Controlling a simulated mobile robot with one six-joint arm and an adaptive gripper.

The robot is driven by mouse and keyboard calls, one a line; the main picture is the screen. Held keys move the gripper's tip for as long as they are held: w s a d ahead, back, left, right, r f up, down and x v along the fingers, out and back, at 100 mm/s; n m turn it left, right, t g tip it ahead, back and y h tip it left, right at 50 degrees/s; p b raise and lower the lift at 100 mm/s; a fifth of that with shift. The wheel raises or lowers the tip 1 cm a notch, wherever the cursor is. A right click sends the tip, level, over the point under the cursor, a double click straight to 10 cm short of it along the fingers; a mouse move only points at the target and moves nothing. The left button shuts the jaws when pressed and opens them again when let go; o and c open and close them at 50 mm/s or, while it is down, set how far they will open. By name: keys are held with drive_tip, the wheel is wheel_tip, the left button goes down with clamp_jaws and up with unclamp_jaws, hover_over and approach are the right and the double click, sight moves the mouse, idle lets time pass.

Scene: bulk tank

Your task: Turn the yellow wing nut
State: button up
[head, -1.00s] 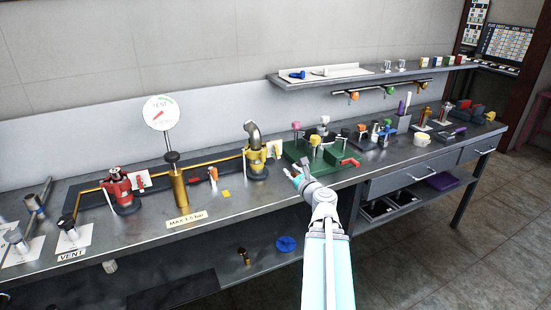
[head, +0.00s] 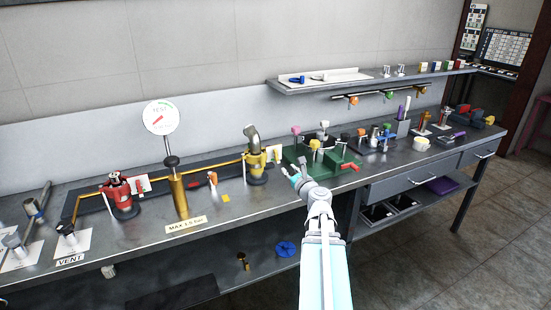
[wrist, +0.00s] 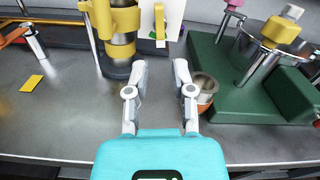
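The yellow wing nut (head: 314,145) sits on top of an upright post on the green fixture (head: 296,156). In the wrist view the yellow wing nut (wrist: 281,29) is at the upper right, on a metal rod above the green fixture (wrist: 225,85).
A cup with an orange base (wrist: 204,90) stands close to my right finger. A yellow-bodied valve (head: 256,162) stands left of the fixture. Pink (head: 296,130) and pale (head: 324,125) knobs rise near the nut. A red handle (head: 350,165) is at the fixture's right.

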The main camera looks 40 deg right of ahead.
sight(277, 158)
drive_tip(key=x, duration=1)
drive_tip(key=shift+w, duration=0.25)
clamp_jaws()
drive_tip(key=shift+a, duration=0.1)
